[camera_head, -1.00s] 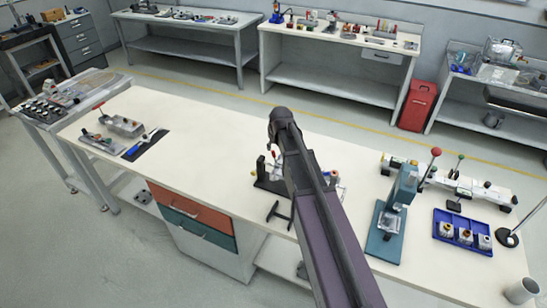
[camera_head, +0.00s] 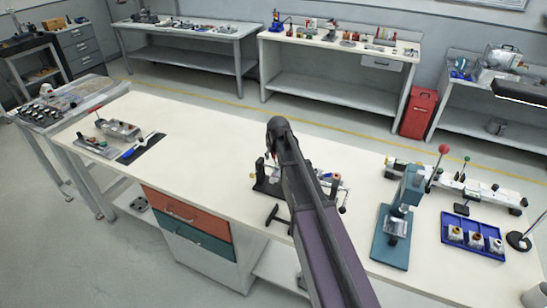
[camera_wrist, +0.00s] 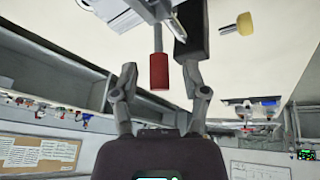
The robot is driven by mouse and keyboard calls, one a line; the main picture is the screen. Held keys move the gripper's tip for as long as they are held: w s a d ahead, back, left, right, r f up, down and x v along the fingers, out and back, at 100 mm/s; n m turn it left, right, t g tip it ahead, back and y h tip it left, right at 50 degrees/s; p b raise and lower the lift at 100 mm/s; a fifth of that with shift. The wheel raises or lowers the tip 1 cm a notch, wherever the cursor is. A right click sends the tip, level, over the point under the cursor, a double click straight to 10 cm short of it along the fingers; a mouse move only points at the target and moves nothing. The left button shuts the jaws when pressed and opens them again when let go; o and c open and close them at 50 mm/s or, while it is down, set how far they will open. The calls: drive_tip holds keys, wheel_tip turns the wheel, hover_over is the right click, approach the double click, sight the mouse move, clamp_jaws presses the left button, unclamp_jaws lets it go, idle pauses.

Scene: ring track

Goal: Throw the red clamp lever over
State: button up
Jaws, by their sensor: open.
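The red clamp lever's handle (camera_wrist: 159,71) shows in the wrist view as a red cylinder on a grey rod. It lies between the two fingers of my gripper (camera_wrist: 160,58), nearer the middle than either finger. The fingers are apart and not shut on it. Grey metal clamp parts (camera_wrist: 140,12) show at the top of the wrist view. In the head view, my arm covers most of the dark clamp fixture (camera_head: 268,184) on the white bench (camera_head: 215,135). The lever cannot be made out clearly there.
A teal press (camera_head: 391,240) with a red-knobbed lever and a blue tray (camera_head: 473,236) of small parts stand right of my arm. A grey fixture (camera_head: 120,130) sits at the bench's left end. The bench left of my arm is largely clear. A yellow knob (camera_wrist: 238,25) shows in the wrist view.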

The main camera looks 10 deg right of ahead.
drive_tip(key=shift+f, duration=0.1)
drive_tip(key=shift+c, duration=0.3)
clamp_jaws()
drive_tip(key=shift+s+d+t+y+b, duration=0.3)
drive_tip(key=shift+t+y+b, duration=0.1)
drive_tip(key=shift+y+b, duration=0.15)
drive_tip(key=shift+s+d+m+t+y+b, duration=0.1)
drive_tip(key=shift+d+m+t+y+b, duration=0.2)
drive_tip(key=shift+t+y, duration=0.3)
drive_tip(key=shift+a, duration=0.1)
drive_tip(key=shift+o, duration=0.3)
unclamp_jaws()
